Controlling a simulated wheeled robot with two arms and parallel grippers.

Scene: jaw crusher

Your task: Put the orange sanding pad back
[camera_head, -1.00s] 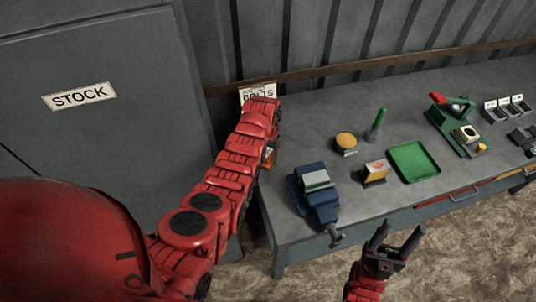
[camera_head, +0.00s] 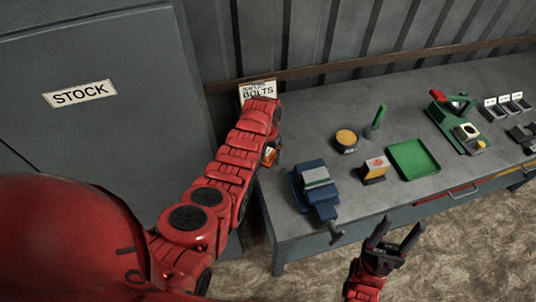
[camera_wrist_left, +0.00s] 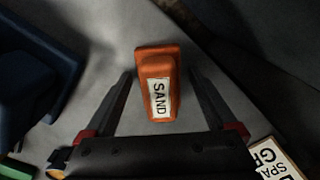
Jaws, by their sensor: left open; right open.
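The orange sanding pad (camera_wrist_left: 157,65) has a white "SAND" label and shows in the left wrist view on a grey surface. My left gripper (camera_wrist_left: 160,74) is open, with one finger on each side of the pad and a visible gap on both sides. In the head view my left arm hides most of this spot; only a small orange and white part of the pad (camera_head: 268,154) shows beside the arm, at the table's left end. My right gripper (camera_head: 401,224) is open and empty in front of the table's front edge.
A blue vise (camera_head: 317,192) stands at the front left of the grey table (camera_head: 360,205). Behind and right are a round yellow-topped tin (camera_head: 346,139), a small labelled box (camera_head: 375,170), and a green tray (camera_head: 413,159).

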